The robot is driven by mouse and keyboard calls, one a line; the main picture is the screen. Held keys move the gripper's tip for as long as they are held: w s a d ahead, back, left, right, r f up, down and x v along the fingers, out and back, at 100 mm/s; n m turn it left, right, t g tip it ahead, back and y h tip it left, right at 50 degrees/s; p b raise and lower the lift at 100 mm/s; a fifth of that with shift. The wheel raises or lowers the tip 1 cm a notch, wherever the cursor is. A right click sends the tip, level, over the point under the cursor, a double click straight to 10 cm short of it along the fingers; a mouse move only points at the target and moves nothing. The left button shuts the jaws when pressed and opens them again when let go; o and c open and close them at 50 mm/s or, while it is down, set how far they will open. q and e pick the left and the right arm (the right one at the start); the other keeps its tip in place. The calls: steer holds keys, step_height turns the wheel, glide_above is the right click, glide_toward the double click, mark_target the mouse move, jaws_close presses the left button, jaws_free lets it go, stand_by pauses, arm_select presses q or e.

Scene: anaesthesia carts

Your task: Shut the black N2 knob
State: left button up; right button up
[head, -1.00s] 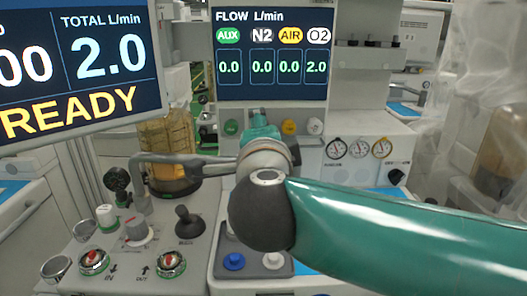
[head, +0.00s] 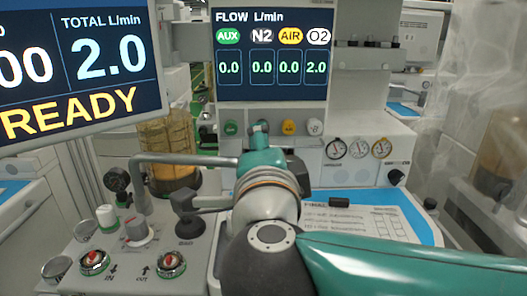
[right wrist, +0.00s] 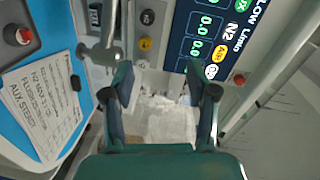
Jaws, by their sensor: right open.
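The black N2 knob (right wrist: 147,17) shows in the right wrist view at the top, beside the yellow knob (right wrist: 145,43). In the head view its place between the green knob (head: 230,128) and the yellow knob (head: 289,127) is covered by my right gripper and wrist. My right gripper (right wrist: 164,82) is open, with nothing seen between its fingers; the black knob is outside them, above the left finger in that picture. Most of the gripper is hidden in the head view. The flow display (head: 272,50) reads 0.0 under N2 and 2.0 under O2. My left gripper is out of view.
A white knob (head: 314,127) is right of the yellow one. Several gauges (head: 359,148) sit to the right. A grey pipe (head: 180,159) runs left of my wrist. A checklist sheet (head: 365,218) lies on the blue worktop. The READY screen (head: 80,65) stands at left.

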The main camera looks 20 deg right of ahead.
stand_by(0.4)
steer(key=c, duration=0.3)
steer(key=w+d+f+n+p, duration=0.1)
steer(key=w+d+n+p, duration=0.1)
steer(key=w+n+p, duration=0.3)
steer(key=w+d+f+n+p, duration=0.2)
steer(key=w+n+p, duration=0.3)
steer(key=p, duration=0.8)
steer(key=w+d+f+n+t+p, duration=0.1)
steer(key=w+n+p, duration=0.3)
steer(key=w+p, duration=0.5)
steer(key=shift+w+d+f+n, duration=0.4)
steer(key=shift+w+d, duration=0.2)
steer(key=shift+w, duration=0.1)
